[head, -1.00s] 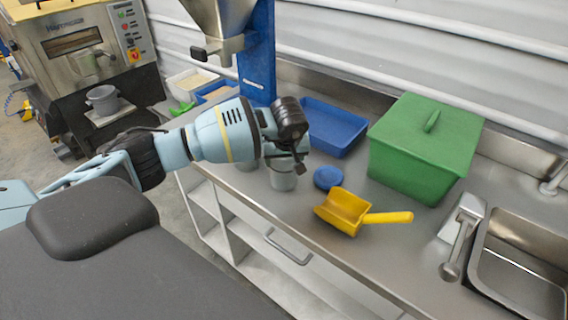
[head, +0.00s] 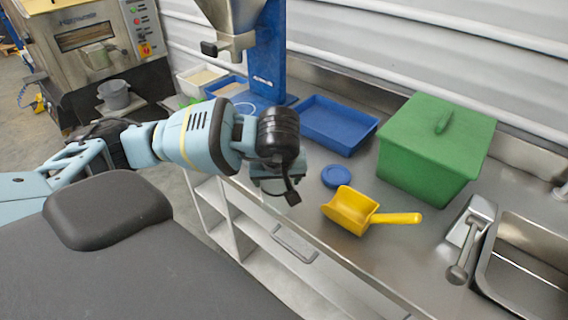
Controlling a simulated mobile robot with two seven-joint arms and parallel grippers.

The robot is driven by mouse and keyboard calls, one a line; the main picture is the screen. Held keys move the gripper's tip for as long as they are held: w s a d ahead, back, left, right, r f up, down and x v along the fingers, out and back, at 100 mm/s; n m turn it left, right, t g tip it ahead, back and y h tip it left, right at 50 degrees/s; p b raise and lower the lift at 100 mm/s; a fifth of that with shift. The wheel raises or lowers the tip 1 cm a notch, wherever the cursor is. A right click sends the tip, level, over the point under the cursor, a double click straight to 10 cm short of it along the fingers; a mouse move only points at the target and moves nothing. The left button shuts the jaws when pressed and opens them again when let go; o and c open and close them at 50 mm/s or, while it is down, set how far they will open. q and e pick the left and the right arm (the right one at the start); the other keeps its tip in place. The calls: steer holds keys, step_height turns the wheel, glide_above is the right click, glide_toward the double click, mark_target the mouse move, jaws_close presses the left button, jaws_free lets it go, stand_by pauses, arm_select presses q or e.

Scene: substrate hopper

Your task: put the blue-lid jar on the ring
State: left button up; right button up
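A round blue lid (head: 336,176) shows on the steel counter, left of the yellow scoop; I cannot tell whether a jar body is under it. A pale ring (head: 244,108) is marked on the blue base under the hopper. My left gripper (head: 281,192) points down over the counter's front edge, left of the blue lid and apart from it. Its dark wrist hides the fingers' hold, and the grey metal cups seen there earlier are now hidden or merged with it. My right gripper is out of view.
A yellow scoop (head: 366,212) lies right of the lid. A blue tray (head: 337,124), a green lidded bin (head: 436,150) and a sink (head: 530,265) stand along the counter. The steel hopper (head: 232,20) hangs on a blue column (head: 269,60).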

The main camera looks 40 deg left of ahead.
mark_target(277, 187)
arm_select(q)
steer(key=shift+s+d+r, duration=0.1)
steer(key=shift+s+d, duration=0.15)
steer(key=shift+s, duration=0.45)
steer(key=shift+s+d+r, duration=0.1)
steer(key=shift+s+d, duration=0.15)
steer(key=shift+s, duration=0.4)
